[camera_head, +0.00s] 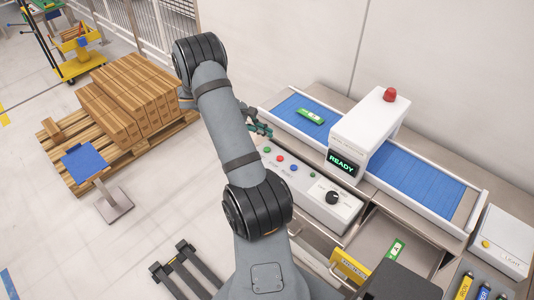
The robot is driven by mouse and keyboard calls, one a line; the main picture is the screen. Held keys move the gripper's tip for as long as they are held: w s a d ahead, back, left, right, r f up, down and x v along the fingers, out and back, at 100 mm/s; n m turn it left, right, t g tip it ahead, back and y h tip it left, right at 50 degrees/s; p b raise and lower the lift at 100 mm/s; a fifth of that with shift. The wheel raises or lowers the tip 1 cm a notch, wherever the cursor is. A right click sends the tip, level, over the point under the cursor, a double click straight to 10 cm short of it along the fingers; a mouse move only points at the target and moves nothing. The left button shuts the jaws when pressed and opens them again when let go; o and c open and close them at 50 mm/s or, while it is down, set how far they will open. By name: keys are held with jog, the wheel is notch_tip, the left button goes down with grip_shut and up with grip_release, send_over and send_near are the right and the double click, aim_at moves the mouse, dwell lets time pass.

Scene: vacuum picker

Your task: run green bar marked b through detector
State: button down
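A green bar (311,116) with a white label lies on the blue belt at the left end of the conveyor (285,106). Its letter is too small to read. A second green bar (397,249) with a white label lies in an open drawer (420,252) below the conveyor; its letter is also unclear. The detector (368,128) is a white housing over the belt, with a red lamp on top and a screen (342,162) reading READY. My gripper (262,130) is near the conveyor's left front edge, apart from the bar on the belt. My arm partly hides it.
A control panel (305,188) with coloured buttons and a black knob runs along the conveyor's front. The belt right of the detector (415,180) is empty. Yellow and blue bars (465,287) stand at lower right beside a white box (502,242). Cartons on a pallet stand left.

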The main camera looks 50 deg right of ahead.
aim_at(265, 150)
jog(key=shift+f+b, duration=1.55)
jog(key=shift+f, duration=0.9)
jog(key=shift+f, duration=0.1)
jog(key=shift+f+b, duration=0.35)
